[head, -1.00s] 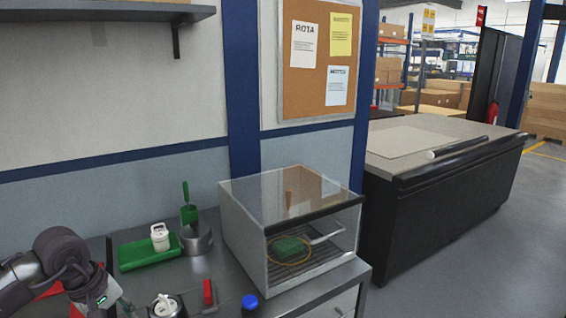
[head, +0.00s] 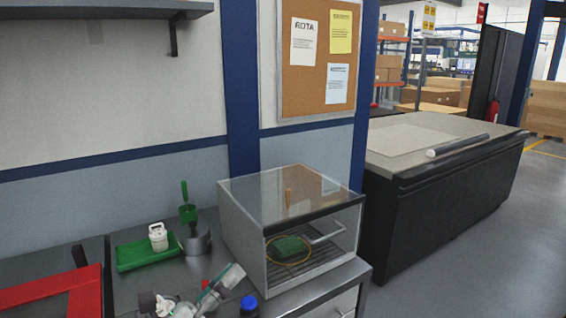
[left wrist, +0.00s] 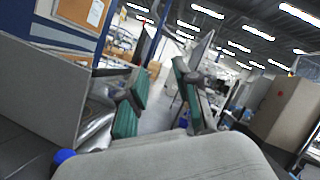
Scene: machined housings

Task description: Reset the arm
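My left gripper (head: 222,284) is at the bottom of the head view, over the front of the metal bench, just left of the blue-capped bottle (head: 249,304). Part of its arm is cut off by the frame edge. In the left wrist view its two fingers (left wrist: 160,98) with green pads stand apart, with nothing between them. My right gripper shows in neither view.
A clear-topped cabinet (head: 228,213) with a green block (head: 290,247) inside stands right of the gripper. A green tray (head: 132,256) holds a white container (head: 158,238); a metal pot (head: 196,240) stands beside it. A red frame (head: 85,292) lies at left.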

